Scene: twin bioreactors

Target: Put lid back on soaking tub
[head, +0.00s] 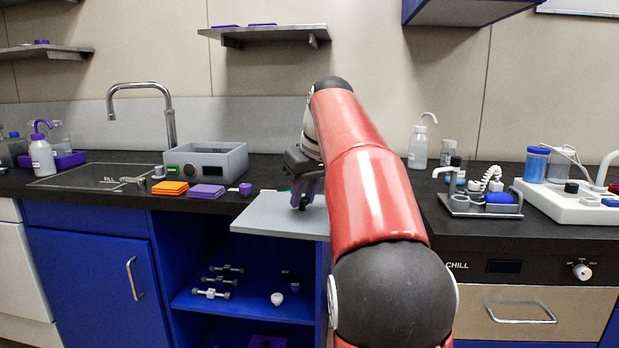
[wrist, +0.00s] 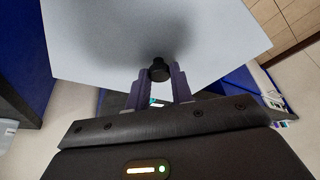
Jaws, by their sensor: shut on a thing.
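A flat light-grey lid (head: 262,217) hangs level at the counter's front edge in the head view. It fills much of the wrist view (wrist: 90,40), with a black knob (wrist: 158,69) on it. My gripper (wrist: 158,78) is shut on this knob. In the head view my gripper (head: 306,192) is above the lid's right part, partly hidden by my red arm. A grey open-topped box (head: 228,167), which looks like the soaking tub, stands on the counter behind and left of the lid. Its inside is mostly hidden.
Orange (head: 170,188) and purple (head: 206,191) flat stacks and a small purple item (head: 245,189) lie before the tub. A sink (head: 85,175) with a tall tap (head: 170,125) is at left. The open blue cabinet (head: 190,290) is below. Lab equipment (head: 483,202) stands at right.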

